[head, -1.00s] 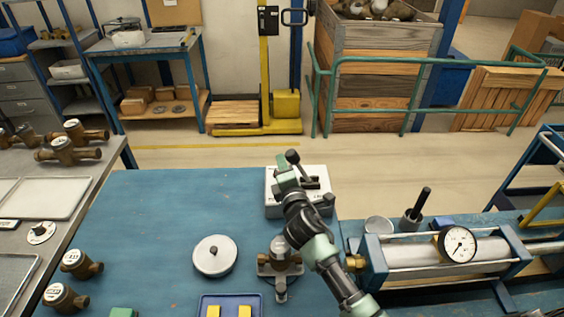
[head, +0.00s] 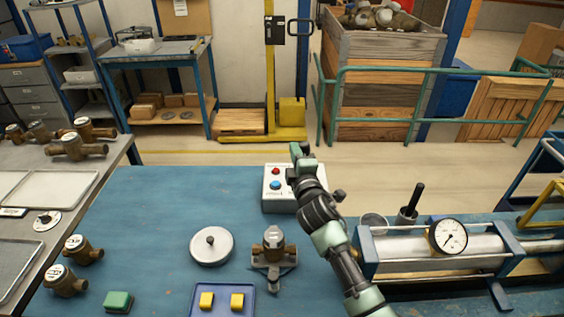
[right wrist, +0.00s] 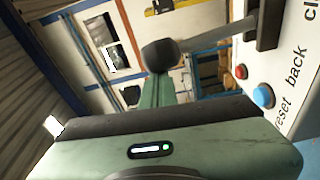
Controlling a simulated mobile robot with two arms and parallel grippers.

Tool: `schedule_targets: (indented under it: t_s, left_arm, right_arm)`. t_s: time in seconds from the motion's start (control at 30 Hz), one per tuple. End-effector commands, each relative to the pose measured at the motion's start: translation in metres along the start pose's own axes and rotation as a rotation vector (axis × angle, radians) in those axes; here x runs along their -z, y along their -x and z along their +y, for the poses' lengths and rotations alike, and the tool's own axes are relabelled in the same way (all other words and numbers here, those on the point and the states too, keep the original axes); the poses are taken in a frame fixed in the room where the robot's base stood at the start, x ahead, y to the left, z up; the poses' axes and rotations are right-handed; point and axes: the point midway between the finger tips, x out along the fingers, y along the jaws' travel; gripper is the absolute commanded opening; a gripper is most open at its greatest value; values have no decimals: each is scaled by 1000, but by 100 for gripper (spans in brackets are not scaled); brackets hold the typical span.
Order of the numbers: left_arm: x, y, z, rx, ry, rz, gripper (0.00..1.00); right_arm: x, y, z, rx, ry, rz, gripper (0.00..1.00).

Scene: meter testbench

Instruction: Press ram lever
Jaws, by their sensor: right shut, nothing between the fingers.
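The ram lever (right wrist: 205,42) is a grey rod with a black ball knob (right wrist: 160,56) in the right wrist view. It comes off a dark bracket on the white control box (right wrist: 297,75). In the head view the box (head: 279,203) stands at the bench's far right corner, and my right arm hides most of the lever. My right gripper (head: 298,152) is shut and empty, over the right part of the box. In the right wrist view the knob is just beyond its green fingers (right wrist: 172,90); I cannot tell if they touch. My left gripper is out of view.
The box has a red button (head: 276,171) and a blue button (head: 275,185). A brass meter (head: 274,243), a round lid (head: 211,246) and a blue tray (head: 222,291) are nearer on the bench. A cylinder with a pressure gauge (head: 448,237) lies to the right.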

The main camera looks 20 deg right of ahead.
Motion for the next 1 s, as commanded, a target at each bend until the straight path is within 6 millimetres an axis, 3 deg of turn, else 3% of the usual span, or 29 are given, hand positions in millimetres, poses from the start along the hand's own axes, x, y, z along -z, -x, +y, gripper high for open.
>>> schedule_targets:
  t_s: [0.33, 1.0]
  left_arm:
    - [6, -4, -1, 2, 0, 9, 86]
    - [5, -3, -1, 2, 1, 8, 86]
  right_arm:
    - [-17, 3, 5, -23, -129, -2, 0]
    - [-18, 2, 8, -26, -145, 0, 0]
